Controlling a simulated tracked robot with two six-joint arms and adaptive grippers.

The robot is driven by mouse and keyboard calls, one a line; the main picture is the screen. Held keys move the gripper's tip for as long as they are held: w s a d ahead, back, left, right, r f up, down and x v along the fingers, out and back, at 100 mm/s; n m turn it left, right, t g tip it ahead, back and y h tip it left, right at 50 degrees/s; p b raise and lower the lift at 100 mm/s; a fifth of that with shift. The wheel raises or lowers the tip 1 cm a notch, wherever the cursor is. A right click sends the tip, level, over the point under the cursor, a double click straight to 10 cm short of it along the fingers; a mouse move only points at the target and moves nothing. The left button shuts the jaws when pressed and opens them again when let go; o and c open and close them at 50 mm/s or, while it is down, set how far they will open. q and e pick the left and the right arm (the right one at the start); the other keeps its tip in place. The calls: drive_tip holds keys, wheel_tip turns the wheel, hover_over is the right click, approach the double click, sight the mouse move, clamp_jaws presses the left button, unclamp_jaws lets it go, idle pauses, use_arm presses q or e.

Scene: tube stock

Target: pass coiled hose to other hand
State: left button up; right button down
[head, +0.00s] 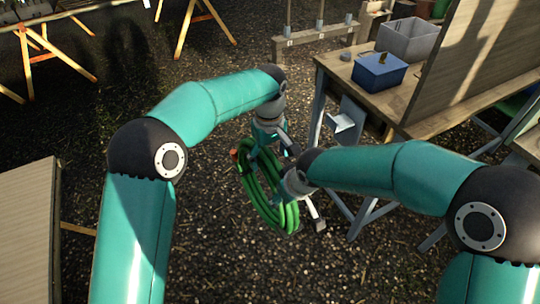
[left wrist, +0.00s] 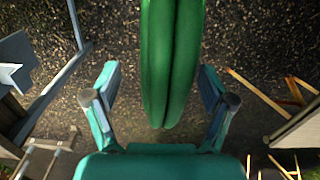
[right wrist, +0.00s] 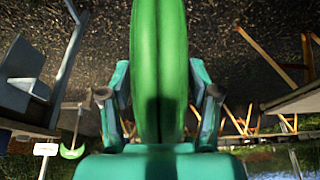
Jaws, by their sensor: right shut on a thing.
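The coiled green hose (head: 258,196) hangs in the air between my two arms in the head view, its loops partly hidden by the right wrist. An orange-red end fitting (head: 234,155) shows at its upper left. My right gripper (right wrist: 160,75) is shut on the hose; in the right wrist view the coil (right wrist: 158,40) lies between its fingers. My left gripper (left wrist: 158,78) is open, with the coil (left wrist: 172,60) between its spread fingers and a gap on each side. In the head view the left gripper (head: 279,138) is at the upper part of the coil.
A wooden workbench (head: 345,72) at the right holds a blue box (head: 380,71) and a grey bin (head: 408,40). A grey-legged stand is close behind my right wrist. A wooden tabletop (head: 25,230) edges the left. The gravel ground between is clear.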

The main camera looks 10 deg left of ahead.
use_arm(q)
drive_tip(key=shift+d, duration=0.25)
clamp_jaws()
use_arm(e)
drive_tip(key=shift+a+r, duration=0.2)
drive_tip(key=shift+a, duration=0.05)
drive_tip(key=shift+c, duration=0.9)
unclamp_jaws()
drive_tip(key=shift+d, duration=0.1)
use_arm(q)
drive_tip(key=shift+a, duration=0.1)
